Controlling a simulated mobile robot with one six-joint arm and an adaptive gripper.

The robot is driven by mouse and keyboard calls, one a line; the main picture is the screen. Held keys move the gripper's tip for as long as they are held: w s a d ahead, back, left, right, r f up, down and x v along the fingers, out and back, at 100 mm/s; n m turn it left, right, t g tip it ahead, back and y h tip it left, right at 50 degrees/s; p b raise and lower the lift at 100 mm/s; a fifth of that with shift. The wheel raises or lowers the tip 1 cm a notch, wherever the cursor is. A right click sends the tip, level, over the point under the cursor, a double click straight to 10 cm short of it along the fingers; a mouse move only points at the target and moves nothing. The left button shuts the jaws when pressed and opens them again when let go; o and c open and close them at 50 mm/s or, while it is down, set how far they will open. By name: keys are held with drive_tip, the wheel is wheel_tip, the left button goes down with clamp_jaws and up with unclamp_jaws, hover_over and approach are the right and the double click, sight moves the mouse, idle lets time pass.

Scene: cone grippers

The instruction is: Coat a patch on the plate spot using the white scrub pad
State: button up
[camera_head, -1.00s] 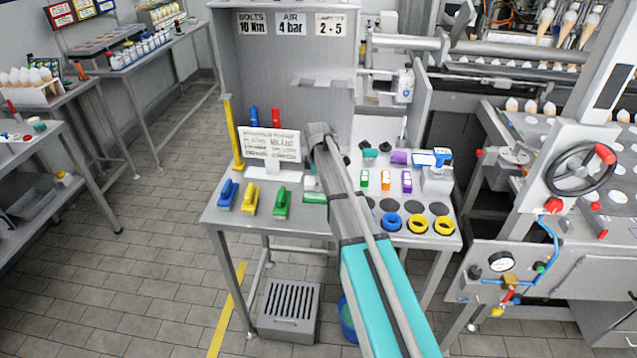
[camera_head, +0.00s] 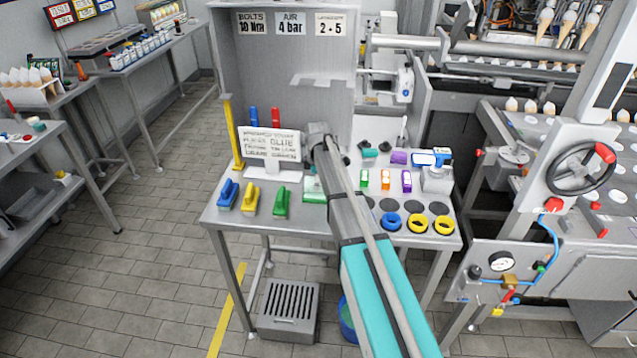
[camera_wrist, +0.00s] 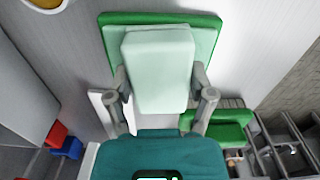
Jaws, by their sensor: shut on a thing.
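My gripper (camera_wrist: 161,96) is shut on the white scrub pad (camera_wrist: 158,70), a pale, slightly minty block between its two fingers in the wrist view.
Blue (camera_head: 228,194), yellow (camera_head: 250,199) and green (camera_head: 282,203) handled tools lie left of the plate on the bench (camera_head: 232,222). A white sign (camera_head: 270,146) stands behind them.

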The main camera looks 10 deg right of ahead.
drive_tip(key=shift+r, duration=0.1)
idle(0.6)
drive_tip(key=shift+r+p, duration=3.4)
drive_tip(key=shift+p, duration=0.15)
